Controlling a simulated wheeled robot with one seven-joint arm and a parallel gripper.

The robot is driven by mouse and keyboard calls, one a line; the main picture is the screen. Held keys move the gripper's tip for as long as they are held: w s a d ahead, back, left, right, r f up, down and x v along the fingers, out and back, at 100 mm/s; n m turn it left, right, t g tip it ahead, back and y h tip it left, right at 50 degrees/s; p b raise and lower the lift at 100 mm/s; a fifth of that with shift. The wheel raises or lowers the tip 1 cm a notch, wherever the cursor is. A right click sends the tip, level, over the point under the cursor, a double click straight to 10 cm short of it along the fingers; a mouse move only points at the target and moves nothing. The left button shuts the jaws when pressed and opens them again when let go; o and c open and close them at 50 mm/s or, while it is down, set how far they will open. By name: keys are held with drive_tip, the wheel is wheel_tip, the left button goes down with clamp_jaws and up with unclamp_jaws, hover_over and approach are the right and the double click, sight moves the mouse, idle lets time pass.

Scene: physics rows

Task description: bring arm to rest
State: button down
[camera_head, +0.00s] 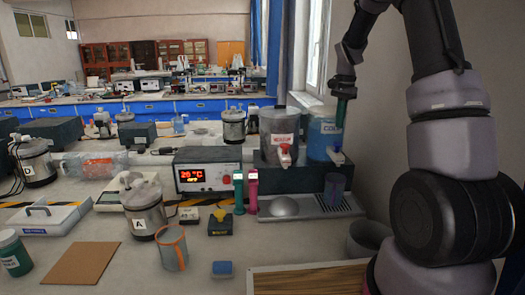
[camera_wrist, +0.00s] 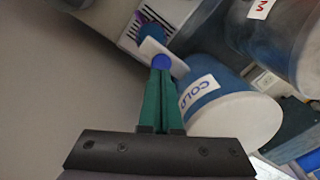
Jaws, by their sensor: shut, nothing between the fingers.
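My gripper (camera_head: 341,118) hangs pointing down at the right in the head view, beside the blue dispenser (camera_head: 318,128) labelled COLD. Its green fingers are shut together and hold nothing. In the wrist view the fingertips (camera_wrist: 161,72) overlap the blue button on the dispenser's white tap (camera_wrist: 176,66); I cannot tell if they touch it. The COLD dispenser (camera_wrist: 236,118) is just right of the fingers there. My arm reaches down from the upper right.
A dark blue cup (camera_head: 335,188) stands on the drip tray (camera_head: 310,206) below the tap. A grey dispenser (camera_head: 279,135) with a red tap stands left of the COLD one. A grey bowl (camera_head: 367,238) sits near my arm. The wall is close on the right.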

drive_tip(key=s+a+r+n+t, duration=0.2)
drive_tip(key=s+a+r, duration=0.1)
drive_tip(key=s+r, duration=0.6)
drive_tip(key=s+a+r+n+t, duration=0.1)
drive_tip(key=s+a+r, duration=0.1)
drive_tip(key=s, duration=0.5)
drive_tip(key=s+a+r+n+t+y, duration=0.1)
drive_tip(key=s+a+r+n+t, duration=0.1)
drive_tip(key=s, duration=0.6)
drive_tip(key=s+a+r+n+t, duration=0.1)
drive_tip(key=s+a+r+n, duration=0.1)
drive_tip(key=s, duration=0.6)
drive_tip(key=shift+a+r+t+y, duration=0.4)
drive_tip(key=shift+r, duration=0.35)
